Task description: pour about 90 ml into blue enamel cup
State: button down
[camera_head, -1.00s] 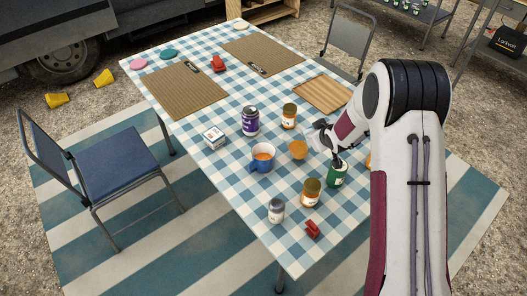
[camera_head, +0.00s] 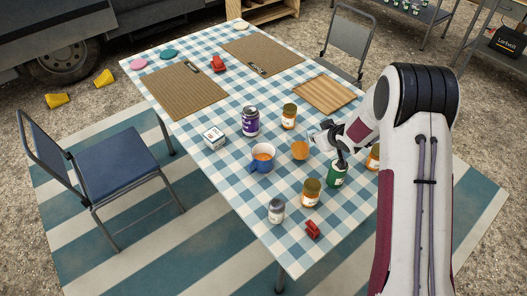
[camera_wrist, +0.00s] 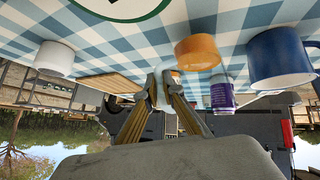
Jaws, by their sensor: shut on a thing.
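The blue enamel cup (camera_head: 262,158) stands upright on the checked cloth in the head view, with orange-brown contents showing. It also shows at the right of the upside-down wrist view (camera_wrist: 280,57). My gripper (camera_head: 318,138) is to its right, above the cloth, past a small orange cup (camera_head: 299,150). In the wrist view my fingers (camera_wrist: 165,85) close around a small whitish thing (camera_wrist: 157,92); what it is, is mostly hidden. A green can (camera_head: 336,176) stands below my wrist.
Jars stand near: one behind (camera_head: 289,116), one in front (camera_head: 310,192), one partly behind my arm (camera_head: 373,158). A purple can (camera_head: 250,121) is behind the cup. A white cup (camera_wrist: 54,58) shows in the wrist view.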

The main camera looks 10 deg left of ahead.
jog(key=shift+w+d+f+y, duration=0.15)
jog(key=shift+d+f+y, duration=0.25)
jog(key=shift+d, duration=0.05)
jog(key=shift+d+f+m, duration=0.15)
jog(key=shift+f+m, duration=0.1)
jog(key=shift+m, duration=0.05)
jog(key=shift+d+f+g+y, duration=0.2)
jog(key=shift+f+g+y, duration=0.1)
jog(key=shift+g+y, duration=0.15)
dwell(0.4)
jog(key=shift+w+d+r, duration=0.1)
